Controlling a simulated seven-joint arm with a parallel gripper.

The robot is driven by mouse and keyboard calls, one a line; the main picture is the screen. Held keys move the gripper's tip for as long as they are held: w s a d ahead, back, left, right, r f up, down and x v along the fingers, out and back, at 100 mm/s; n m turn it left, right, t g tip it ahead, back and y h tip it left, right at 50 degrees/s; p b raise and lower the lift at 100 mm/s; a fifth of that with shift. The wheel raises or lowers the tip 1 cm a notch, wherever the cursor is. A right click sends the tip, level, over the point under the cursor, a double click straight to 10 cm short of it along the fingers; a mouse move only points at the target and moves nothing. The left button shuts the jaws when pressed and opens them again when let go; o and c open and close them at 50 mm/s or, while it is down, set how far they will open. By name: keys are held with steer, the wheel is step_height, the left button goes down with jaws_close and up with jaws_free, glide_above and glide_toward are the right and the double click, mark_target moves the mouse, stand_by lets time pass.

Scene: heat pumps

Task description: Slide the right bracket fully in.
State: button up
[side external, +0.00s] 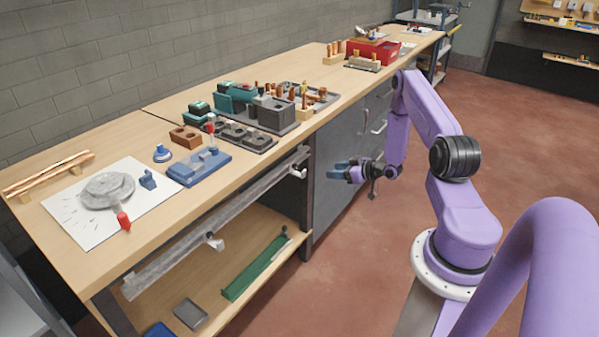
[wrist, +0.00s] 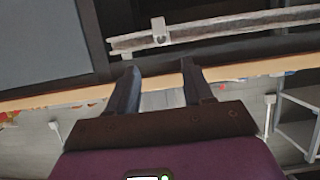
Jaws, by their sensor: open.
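A long grey metal rail (side external: 180,247) runs under the front edge of the workbench. A small pale bracket (side external: 298,173) sits near its right end, beside the dark cabinet. A second bracket (side external: 214,242) is on the rail further left. My gripper (side external: 338,170) is open and empty, in front of the cabinet, to the right of the right bracket and apart from it. In the wrist view a bracket (wrist: 159,31) juts from the rail (wrist: 225,28), beyond my open fingers (wrist: 158,68). How far the right bracket is in cannot be told.
The wooden workbench (side external: 255,150) lies above the rail and carries tools and parts. A lower shelf holds a green tray (side external: 256,268) and a grey tray (side external: 190,313). The cabinet (side external: 340,190) has protruding handles near my gripper. The floor in front is clear.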

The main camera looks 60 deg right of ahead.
mark_target(304, 171)
steer(key=x, duration=1.7)
steer(key=shift+w+f, duration=0.1)
